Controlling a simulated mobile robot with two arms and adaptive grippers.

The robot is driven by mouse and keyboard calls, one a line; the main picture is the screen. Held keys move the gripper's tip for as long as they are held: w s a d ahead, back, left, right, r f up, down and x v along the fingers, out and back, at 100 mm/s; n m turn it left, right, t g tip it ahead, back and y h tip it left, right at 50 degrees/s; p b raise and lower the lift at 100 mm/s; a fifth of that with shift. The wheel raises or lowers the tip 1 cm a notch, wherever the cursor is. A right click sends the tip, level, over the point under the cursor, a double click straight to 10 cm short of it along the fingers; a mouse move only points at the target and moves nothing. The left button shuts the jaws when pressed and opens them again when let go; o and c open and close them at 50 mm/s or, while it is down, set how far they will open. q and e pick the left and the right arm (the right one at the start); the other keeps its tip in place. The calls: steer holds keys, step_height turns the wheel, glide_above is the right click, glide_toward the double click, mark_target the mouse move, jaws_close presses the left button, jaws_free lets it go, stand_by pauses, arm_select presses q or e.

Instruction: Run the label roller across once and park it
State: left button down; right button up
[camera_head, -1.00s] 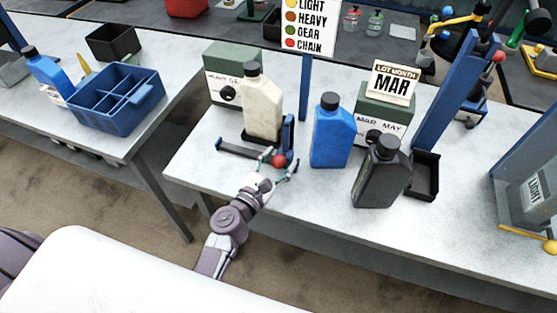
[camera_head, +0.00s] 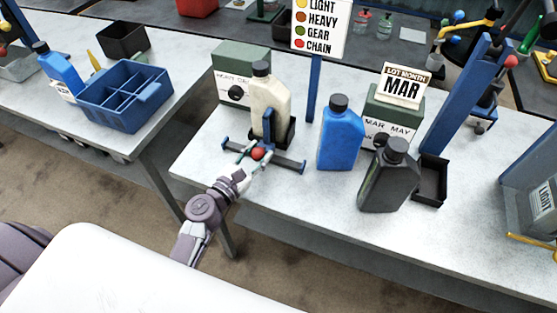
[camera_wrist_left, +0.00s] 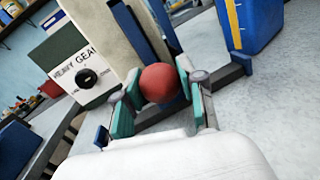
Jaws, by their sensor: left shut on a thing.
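The label roller is a blue upright (camera_head: 269,125) with a red ball knob (camera_head: 257,153), on a dark blue rail (camera_head: 291,163) in front of a cream bottle (camera_head: 271,96). The upright stands across the bottle's front face; whether it touches cannot be told. My left gripper (camera_head: 251,156) is shut on the red knob. In the left wrist view its teal-padded fingers hold the red knob (camera_wrist_left: 160,83) between them, with the blue upright (camera_wrist_left: 136,32) behind. My right gripper is not in view.
A green box with a dial (camera_head: 240,62) stands behind the bottle. A blue bottle (camera_head: 341,135) and a dark grey bottle (camera_head: 389,180) stand right of the rail. A black tray (camera_head: 431,185) lies beyond. The bench's front edge is clear.

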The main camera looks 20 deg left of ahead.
arm_select(q)
steer(key=a+b, duration=0.1)
steer(key=a, duration=0.8)
steer(key=shift+w+a+b, duration=0.1)
steer(key=shift+w+b, duration=0.1)
steer(key=shift+b, duration=0.1)
steer(key=shift+a+r, duration=0.1)
steer(key=shift+a, duration=0.5)
steer(key=c, duration=1)
jaws_free()
steer(key=o, duration=0.3)
steer(key=shift+a, duration=0.15)
steer(key=shift+s, duration=0.1)
steer(key=shift+s, duration=0.25)
steer(key=v, duration=1.1)
steer(key=shift+s+a, duration=0.15)
steer(key=shift+s, duration=0.05)
